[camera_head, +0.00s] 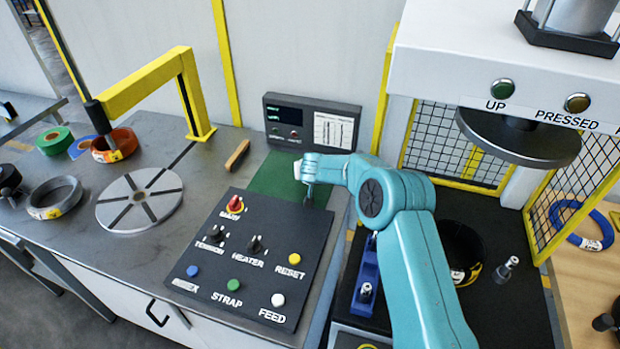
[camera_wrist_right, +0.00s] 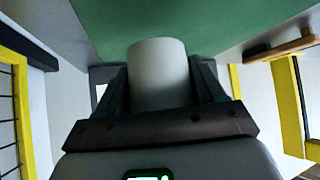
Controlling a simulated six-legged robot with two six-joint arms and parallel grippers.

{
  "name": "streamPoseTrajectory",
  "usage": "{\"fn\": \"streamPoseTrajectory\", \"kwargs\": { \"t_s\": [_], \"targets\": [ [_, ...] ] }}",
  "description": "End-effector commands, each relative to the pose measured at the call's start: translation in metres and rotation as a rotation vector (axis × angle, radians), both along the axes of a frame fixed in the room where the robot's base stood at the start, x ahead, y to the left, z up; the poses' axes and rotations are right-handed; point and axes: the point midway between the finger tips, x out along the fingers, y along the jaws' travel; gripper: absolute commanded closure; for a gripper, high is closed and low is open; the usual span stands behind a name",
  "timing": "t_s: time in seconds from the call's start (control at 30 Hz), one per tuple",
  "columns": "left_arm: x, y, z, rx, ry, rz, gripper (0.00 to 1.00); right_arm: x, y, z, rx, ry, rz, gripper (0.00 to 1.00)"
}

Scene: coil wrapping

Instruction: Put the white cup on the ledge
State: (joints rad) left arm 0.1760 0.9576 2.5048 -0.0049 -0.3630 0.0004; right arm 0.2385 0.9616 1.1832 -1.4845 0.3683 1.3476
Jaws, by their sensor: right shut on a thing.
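My right gripper (camera_head: 304,181) is above the green mat (camera_head: 272,176) behind the button panel. It is shut on the white cup (camera_wrist_right: 158,72), which shows between the two dark fingers in the right wrist view. In the head view only a small white part of the cup (camera_head: 297,170) shows beside the gripper; the rest is hidden. The green surface (camera_wrist_right: 225,22) lies past the cup in the wrist view. I cannot tell whether the cup touches it, or which surface is the ledge. My left gripper is not in view.
A black button panel (camera_head: 262,256) lies just in front of the mat. A display box (camera_head: 312,121) stands behind it, and a brown-handled brush (camera_head: 237,155) lies to its left. A press with a dark round plate (camera_head: 518,137) stands at the right.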

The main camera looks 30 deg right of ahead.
Motion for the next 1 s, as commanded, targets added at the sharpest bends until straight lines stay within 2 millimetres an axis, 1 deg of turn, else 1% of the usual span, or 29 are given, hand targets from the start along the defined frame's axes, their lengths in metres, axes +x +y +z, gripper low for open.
{"fn": "streamPoseTrajectory", "kwargs": {
  "t_s": [0.03, 0.1, 0.2, 0.47, 0.67, 0.7, 0.73, 0.77, 1.0],
  "targets": [
    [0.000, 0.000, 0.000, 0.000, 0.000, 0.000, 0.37, -0.001, 0.000, -0.012, 0.000, 0.005, 0.001, 0.61],
    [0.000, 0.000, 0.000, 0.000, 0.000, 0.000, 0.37, -0.001, -0.001, -0.022, 0.000, 0.003, -0.001, 0.61],
    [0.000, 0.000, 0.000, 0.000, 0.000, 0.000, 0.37, 0.000, -0.001, -0.030, -0.001, 0.001, -0.001, 0.61],
    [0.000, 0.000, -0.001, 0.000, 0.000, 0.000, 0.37, 0.000, -0.001, -0.031, 0.000, 0.000, -0.001, 0.61],
    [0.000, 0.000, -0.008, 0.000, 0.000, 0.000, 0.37, 0.000, 0.000, -0.035, -0.001, 0.000, -0.001, 0.61],
    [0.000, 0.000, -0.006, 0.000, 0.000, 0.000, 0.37, 0.000, 0.000, -0.033, 0.000, 0.001, -0.001, 0.19],
    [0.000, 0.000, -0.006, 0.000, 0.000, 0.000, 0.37, 0.000, 0.000, -0.033, 0.000, 0.001, -0.001, 0.09],
    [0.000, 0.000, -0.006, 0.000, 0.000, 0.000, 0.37, 0.000, 0.000, -0.033, 0.000, 0.001, -0.001, 0.06],
    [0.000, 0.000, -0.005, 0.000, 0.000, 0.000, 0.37, 0.000, 0.000, -0.033, 0.000, 0.001, -0.001, 0.06]
  ]
}}
